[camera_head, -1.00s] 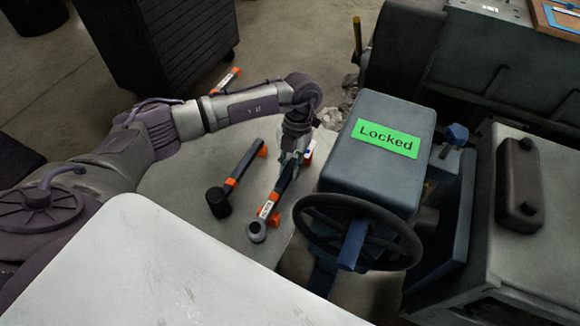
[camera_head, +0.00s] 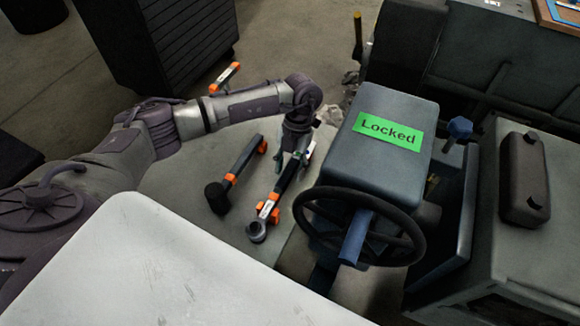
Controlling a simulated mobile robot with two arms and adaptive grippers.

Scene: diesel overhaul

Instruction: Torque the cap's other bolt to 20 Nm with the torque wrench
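The torque wrench appears to be the long dark tool (camera_head: 284,181) with a round grey head and orange bands, on or just above the grey surface left of the steering wheel. My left gripper (camera_head: 296,160) points down at the tool's upper end, with fingers beside its handle. Whether they are closed on it is not clear. A second tool (camera_head: 236,177), with a black head and orange bands, lies to its left. The cap and its bolts cannot be made out. My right gripper is not in view.
A dark box with a green "Locked" sign (camera_head: 388,132) and a steering wheel (camera_head: 415,243) stand close right of my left gripper. A dark slatted cabinet (camera_head: 175,45) is at the upper left. Another orange-banded tool (camera_head: 224,77) lies by it. Grey machine housing (camera_head: 535,245) fills the right.

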